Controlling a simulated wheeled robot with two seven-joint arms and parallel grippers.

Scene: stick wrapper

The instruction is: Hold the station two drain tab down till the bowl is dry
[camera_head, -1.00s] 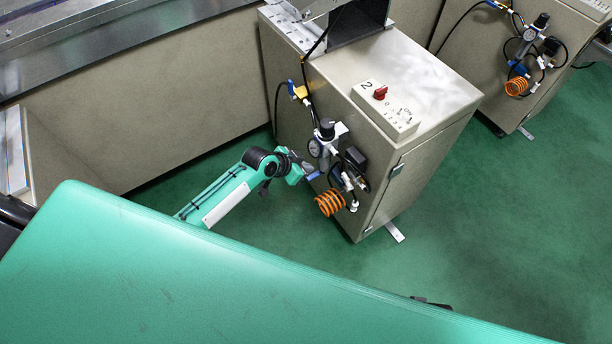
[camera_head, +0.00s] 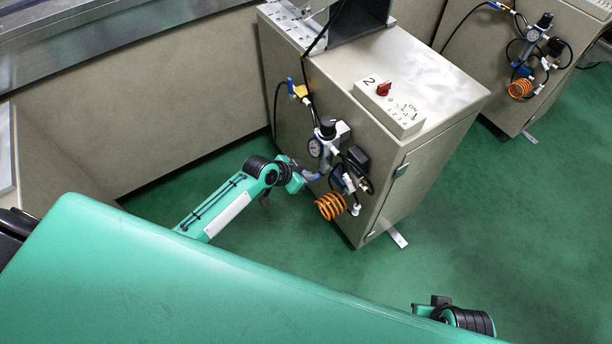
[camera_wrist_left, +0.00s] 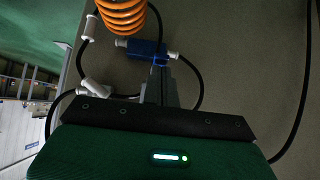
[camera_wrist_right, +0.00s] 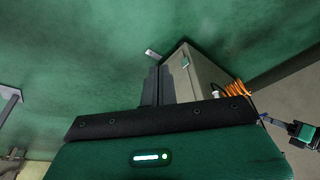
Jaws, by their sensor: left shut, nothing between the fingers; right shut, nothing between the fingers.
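The station two cabinet (camera_head: 325,130) carries a box marked 2 on top. On its side is an air unit with a round gauge (camera_head: 315,148), a black knob and hoses. I cannot make out the bowl or any water. My right gripper (camera_wrist_right: 153,88) is shut and empty, away from the unit.
The orange coiled hose (camera_head: 331,206) hangs close to my left gripper. A red switch (camera_head: 384,89) sits on the control box. A second cabinet (camera_head: 540,60) with a similar unit stands at the upper right. Green floor at the right is clear.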

